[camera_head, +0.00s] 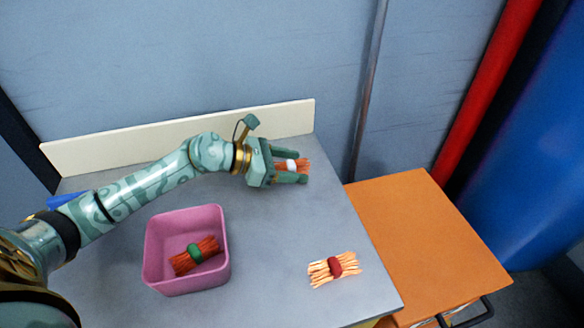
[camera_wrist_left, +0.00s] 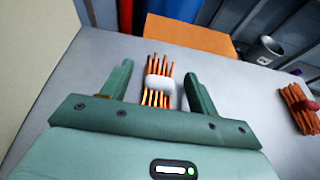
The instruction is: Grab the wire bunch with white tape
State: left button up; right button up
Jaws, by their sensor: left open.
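The wire bunch with white tape (camera_head: 292,165) lies on the grey table at the back right, its orange-brown wires sticking out either side of the white band. My left gripper (camera_head: 289,166) is open, with one finger on each side of this bunch. In the left wrist view, the white-taped bunch (camera_wrist_left: 159,82) sits between the two spread fingers of the left gripper (camera_wrist_left: 158,88), with a gap at each side. Part of the bunch is hidden by the gripper in the head view. My right gripper is not in view.
A pink bin (camera_head: 156,262) holds a wire bunch with green tape (camera_head: 194,253). A bunch with red tape (camera_head: 335,267) lies at the table's front right. A cream ledge (camera_head: 110,147) runs along the back. An orange cabinet (camera_head: 420,225) stands right of the table.

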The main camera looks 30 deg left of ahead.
pick_arm(q)
jog(key=c, duration=1.1)
jog(key=shift+o, duration=0.2)
